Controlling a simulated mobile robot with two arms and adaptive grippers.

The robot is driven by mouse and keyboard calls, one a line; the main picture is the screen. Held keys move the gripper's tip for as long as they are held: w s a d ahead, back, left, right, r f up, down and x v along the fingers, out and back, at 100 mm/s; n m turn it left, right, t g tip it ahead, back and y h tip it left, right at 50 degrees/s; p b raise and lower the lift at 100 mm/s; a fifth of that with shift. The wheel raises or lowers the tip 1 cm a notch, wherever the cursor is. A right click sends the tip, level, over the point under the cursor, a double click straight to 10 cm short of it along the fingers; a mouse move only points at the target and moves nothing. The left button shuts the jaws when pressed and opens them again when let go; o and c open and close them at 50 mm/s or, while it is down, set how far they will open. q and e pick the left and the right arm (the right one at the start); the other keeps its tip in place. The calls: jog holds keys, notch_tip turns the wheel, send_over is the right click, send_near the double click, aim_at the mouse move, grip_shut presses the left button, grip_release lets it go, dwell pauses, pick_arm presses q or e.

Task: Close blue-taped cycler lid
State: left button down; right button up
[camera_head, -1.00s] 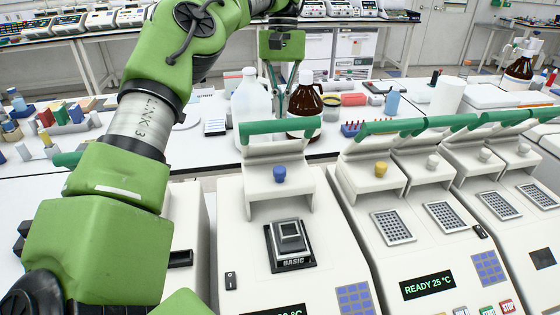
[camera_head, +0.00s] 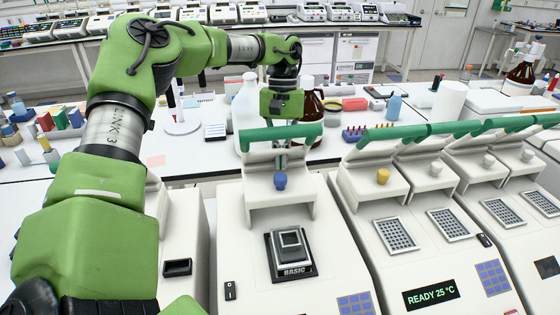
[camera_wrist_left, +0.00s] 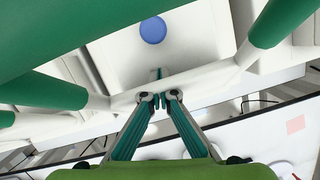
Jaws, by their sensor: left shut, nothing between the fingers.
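The cycler with a blue knob (camera_head: 280,181) stands at centre front, marked BASIC; I see no strip of blue tape on it. Its lid (camera_head: 262,158) is raised, with a green handle bar (camera_head: 305,131) along the top, and its sample block (camera_head: 290,244) is uncovered. My left gripper (camera_head: 281,144) is behind the raised lid, pointing down, its fingertips partly hidden by the lid and bar. In the left wrist view the fingers (camera_wrist_left: 160,97) are together and empty at the lid's back edge; contact is unclear. The blue knob (camera_wrist_left: 153,30) shows above them. My right gripper is not in view.
More cyclers with raised lids stand to the right, the nearest with a yellow knob (camera_head: 382,176). A brown bottle (camera_head: 306,118) and a white jug (camera_head: 246,104) stand on the bench behind the gripper.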

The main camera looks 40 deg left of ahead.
aim_at(277, 187)
pick_arm(q)
jog(key=shift+s+d+r+p, duration=0.15)
jog(key=shift+s+d+p, duration=0.25)
jog(key=shift+s+d, duration=0.45)
jog(key=shift+s+a, duration=0.1)
jog(key=shift+s, duration=0.15)
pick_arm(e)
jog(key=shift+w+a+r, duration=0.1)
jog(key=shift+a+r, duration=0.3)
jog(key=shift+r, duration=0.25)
pick_arm(q)
jog(key=shift+s, duration=0.15)
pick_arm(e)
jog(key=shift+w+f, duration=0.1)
